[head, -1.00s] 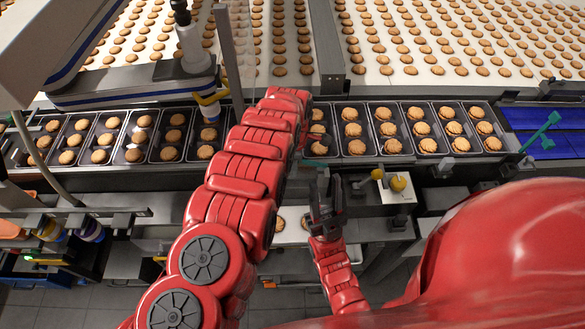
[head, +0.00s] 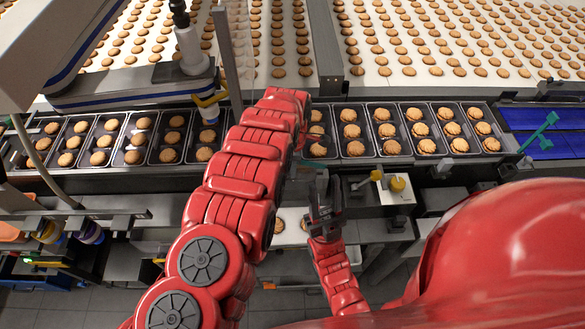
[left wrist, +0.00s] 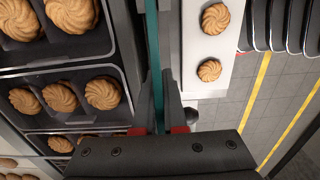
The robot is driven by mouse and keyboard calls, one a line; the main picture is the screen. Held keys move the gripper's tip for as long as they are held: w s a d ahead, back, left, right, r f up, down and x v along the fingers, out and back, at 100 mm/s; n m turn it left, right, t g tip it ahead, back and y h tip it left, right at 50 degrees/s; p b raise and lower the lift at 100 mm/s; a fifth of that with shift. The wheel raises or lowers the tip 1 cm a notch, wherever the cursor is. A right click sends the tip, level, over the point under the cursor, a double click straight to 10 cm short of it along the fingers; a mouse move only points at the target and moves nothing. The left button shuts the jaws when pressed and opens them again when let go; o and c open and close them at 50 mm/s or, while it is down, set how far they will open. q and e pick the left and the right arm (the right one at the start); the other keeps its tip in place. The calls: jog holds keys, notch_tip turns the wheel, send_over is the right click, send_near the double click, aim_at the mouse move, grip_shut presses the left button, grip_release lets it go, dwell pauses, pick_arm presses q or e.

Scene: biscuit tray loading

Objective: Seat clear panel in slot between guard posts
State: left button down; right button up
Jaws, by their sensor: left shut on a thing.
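My left gripper (left wrist: 165,118) is shut on the teal edge of the clear panel (left wrist: 154,60), seen nearly edge-on in the left wrist view. In the head view my red left arm hides that gripper; only a bit of teal edge (head: 310,163) shows beside the arm. A grey upright post (head: 227,60) stands behind the tray line, with a faint clear sheet to its right. My right gripper (head: 326,200) is open and empty, pointing away from me in front of the line.
Black trays of biscuits (head: 400,104) line the conveyor just beyond my left arm. A white surface with biscuits (left wrist: 207,50) lies right of the panel in the left wrist view. A white block with a yellow knob (head: 397,190) stands right of my right gripper.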

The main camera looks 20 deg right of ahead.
pick_arm(q)
notch_tip(320, 180, up, 10)
jog(key=p, duration=0.4)
jog(key=shift+f, duration=0.1)
jog(key=shift+f, duration=0.1)
notch_tip(320, 180, down, 10)
jog(key=b, duration=0.4)
jog(key=shift+s+a+b, duration=0.1)
jog(key=shift+b, duration=0.25)
jog(key=shift+d+r, duration=0.2)
jog(key=shift+f, duration=0.2)
jog(key=c, duration=1)
grip_release()
jog(key=shift+a+r, duration=0.1)
